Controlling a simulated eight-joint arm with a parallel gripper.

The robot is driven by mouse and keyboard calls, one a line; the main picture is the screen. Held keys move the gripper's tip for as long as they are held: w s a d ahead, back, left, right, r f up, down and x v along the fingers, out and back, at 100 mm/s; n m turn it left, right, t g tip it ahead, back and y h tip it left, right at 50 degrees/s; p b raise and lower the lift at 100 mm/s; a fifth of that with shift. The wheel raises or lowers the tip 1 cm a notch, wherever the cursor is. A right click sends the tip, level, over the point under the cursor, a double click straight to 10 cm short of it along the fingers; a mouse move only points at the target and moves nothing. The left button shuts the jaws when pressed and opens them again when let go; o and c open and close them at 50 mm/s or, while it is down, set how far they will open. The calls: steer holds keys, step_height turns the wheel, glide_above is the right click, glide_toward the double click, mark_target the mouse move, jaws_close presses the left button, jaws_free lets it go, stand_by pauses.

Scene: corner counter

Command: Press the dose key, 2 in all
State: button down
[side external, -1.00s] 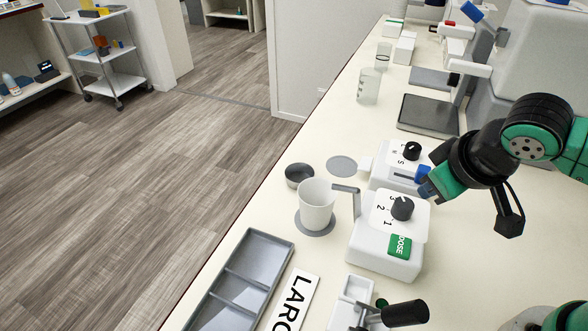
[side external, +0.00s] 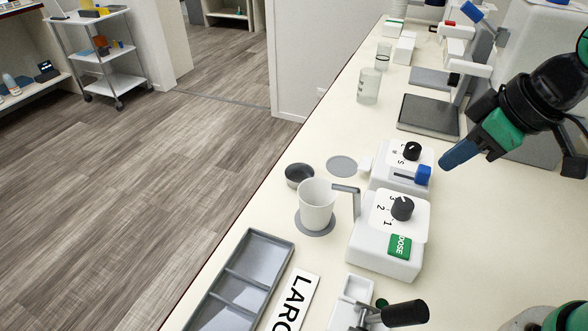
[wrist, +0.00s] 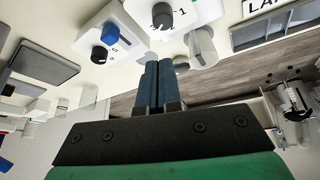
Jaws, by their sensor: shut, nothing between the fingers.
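The green dose key (side external: 399,247) is on the front of the white dispenser (side external: 376,262), which has a black knob (side external: 402,208) and a dial numbered 1 to 3. A white cup (side external: 316,206) stands on a grey disc under the dispenser's spout. My gripper (side external: 445,162) is shut and empty, its blue fingertips to the right of and apart from a second white box (side external: 397,167) with a blue lever (side external: 423,175). In the wrist view, the shut fingers (wrist: 158,84) point toward the dispenser's dial (wrist: 162,18); the dose key is not visible there.
A metal cup (side external: 299,175) and a bare grey disc (side external: 341,166) lie left of the second box. A grey divided tray (side external: 240,282) and a "LARGE"-like label plate (side external: 294,302) are at the front. A black-handled device (side external: 404,313) stands near the dispenser.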

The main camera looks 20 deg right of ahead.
steer(key=s+a+r+n+g, duration=0.1)
steer(key=s+a+r+n, duration=0.1)
steer(key=n, duration=0.1)
steer(key=s+a+r+n+g, duration=0.1)
steer(key=s, duration=0.1)
steer(key=shift+s+g+y, duration=0.1)
steer(key=shift+g+y, duration=0.2)
steer(key=shift+y, duration=0.1)
glide_above(402, 244)
steer(key=f, duration=1)
steer(key=shift+s+d+f, duration=0.15)
steer(key=shift+s+f, duration=0.05)
steer(key=shift+f, duration=1.55)
steer(key=shift+f, duration=0.1)
steer(key=shift+f, duration=0.75)
steer(key=shift+n, duration=0.3)
steer(key=shift+r, duration=0.15)
